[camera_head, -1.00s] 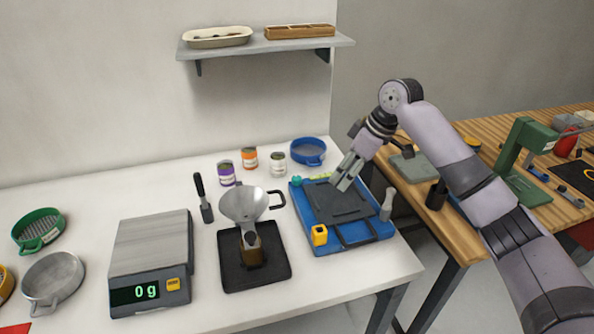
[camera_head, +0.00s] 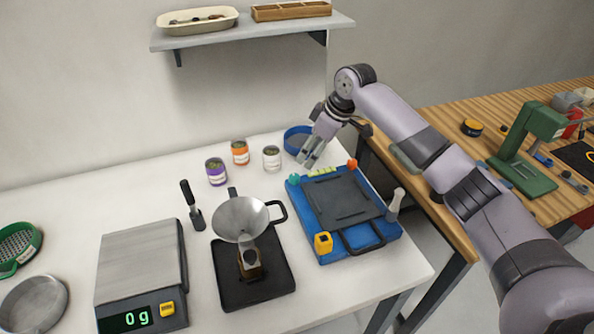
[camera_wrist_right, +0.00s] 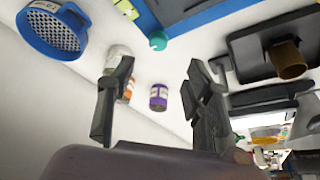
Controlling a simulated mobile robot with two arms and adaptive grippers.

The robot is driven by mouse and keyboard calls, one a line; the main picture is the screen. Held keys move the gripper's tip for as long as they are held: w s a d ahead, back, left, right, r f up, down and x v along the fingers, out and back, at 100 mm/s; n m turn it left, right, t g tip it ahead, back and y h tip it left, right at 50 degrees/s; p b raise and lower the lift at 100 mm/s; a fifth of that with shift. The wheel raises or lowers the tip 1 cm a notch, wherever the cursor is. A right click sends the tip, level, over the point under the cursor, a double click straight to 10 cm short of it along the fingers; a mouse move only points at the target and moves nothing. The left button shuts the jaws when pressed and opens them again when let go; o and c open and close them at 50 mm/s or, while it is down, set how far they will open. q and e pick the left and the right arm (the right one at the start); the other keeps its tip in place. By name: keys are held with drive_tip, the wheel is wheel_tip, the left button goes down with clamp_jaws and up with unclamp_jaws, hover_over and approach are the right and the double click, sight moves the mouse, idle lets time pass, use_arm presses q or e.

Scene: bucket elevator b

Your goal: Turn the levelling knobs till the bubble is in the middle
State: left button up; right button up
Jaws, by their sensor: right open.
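The blue levelling base (camera_head: 388,236) carries a dark plate and stands on the white table. A teal knob (camera_head: 293,179) is at its far left corner, a red-orange knob (camera_head: 352,163) at its far right, and a yellow knob (camera_head: 323,243) at its near left. A yellow-green level vial (camera_head: 322,172) lies along the far edge; its bubble is too small to make out. My right gripper (camera_head: 310,164) is open and empty above the far edge, between the teal and red-orange knobs. The right wrist view shows the teal knob (camera_wrist_right: 158,41) beyond the open fingers. My left gripper is out of view.
A blue sieve (camera_head: 296,138) and small jars (camera_head: 272,158) stand behind the base. A funnel (camera_head: 240,218) on a black tray (camera_head: 228,295) is left of it, then a scale (camera_head: 140,262) reading 0 g. A pale-handled tool (camera_head: 395,204) is at the base's right edge.

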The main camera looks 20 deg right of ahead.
sight(295, 176)
drive_tip(key=p+x, duration=0.1)
drive_tip(key=x, duration=0.9)
drive_tip(key=shift+w+p, duration=0.1)
drive_tip(key=shift+p, duration=0.2)
drive_tip(key=shift+w+a+f, duration=0.1)
drive_tip(key=shift+f, duration=0.2)
drive_tip(key=shift+w+f, duration=0.1)
drive_tip(key=shift+f, duration=0.15)
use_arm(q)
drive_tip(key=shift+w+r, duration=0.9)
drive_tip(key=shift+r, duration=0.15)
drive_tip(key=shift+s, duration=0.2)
use_arm(e)
drive_tip(key=shift+c, duration=0.5)
clamp_jaws()
